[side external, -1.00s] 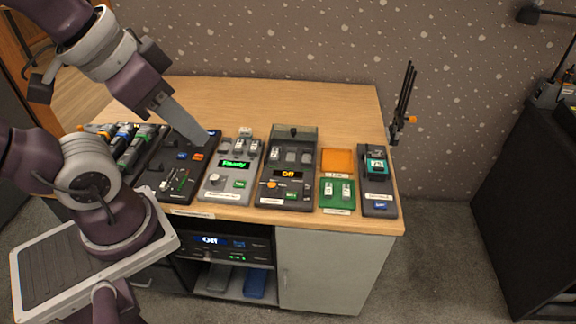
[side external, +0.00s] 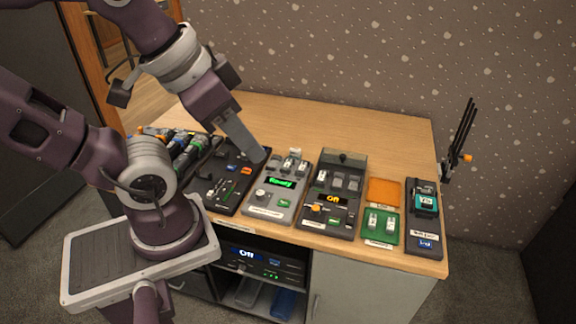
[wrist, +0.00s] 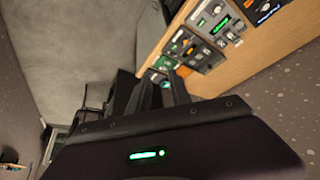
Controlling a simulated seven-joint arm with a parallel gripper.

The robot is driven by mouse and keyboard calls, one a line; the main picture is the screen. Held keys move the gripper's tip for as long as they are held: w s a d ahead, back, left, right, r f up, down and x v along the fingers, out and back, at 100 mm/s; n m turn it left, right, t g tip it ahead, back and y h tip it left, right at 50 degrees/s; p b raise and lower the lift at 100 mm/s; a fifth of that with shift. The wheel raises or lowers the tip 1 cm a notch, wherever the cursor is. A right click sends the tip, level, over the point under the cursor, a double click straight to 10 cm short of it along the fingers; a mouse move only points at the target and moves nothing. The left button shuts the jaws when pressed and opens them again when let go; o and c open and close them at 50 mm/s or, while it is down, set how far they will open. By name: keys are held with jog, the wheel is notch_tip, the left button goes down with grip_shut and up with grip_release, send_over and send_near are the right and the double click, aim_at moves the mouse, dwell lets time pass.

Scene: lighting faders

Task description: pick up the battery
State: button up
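I cannot tell for certain which item is the battery. Two small pale blocks (side external: 373,221) stand upright in a green tray (side external: 369,241) at the right of the desk. A teal-faced block (side external: 425,203) sits in a dark device to the right of it. My gripper (side external: 260,156) hangs above the upper right end of a black fader panel, well to the left of both. In the wrist view two dark fingers (wrist: 161,80) stand apart with a gap between them and nothing held. In the side view the fingers overlap into one.
A grey console (side external: 273,197) reads Ready; a dark console (side external: 328,209) beside it reads Off. An empty orange tray (side external: 384,191) lies behind the green one. Black rods (side external: 461,135) rise at the desk's right edge. The back of the wooden desk (side external: 330,125) is clear.

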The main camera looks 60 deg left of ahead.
jog(key=o, duration=0.4)
jog(key=w+a+n+g, duration=0.25)
jog(key=w+a, duration=0.35)
jog(key=w, duration=0.7)
jog(key=n+g, duration=0.3)
jog(key=n, duration=0.4)
send_over(288, 163)
jog(key=shift+m, duration=0.25)
jog(key=f, duration=2.8)
jog(key=shift+w+a, duration=0.15)
jog(key=shift+a, duration=0.1)
notch_tip(288, 163, down, 7)
jog(key=shift+d+f, duration=0.15)
jog(key=shift+f, duration=0.05)
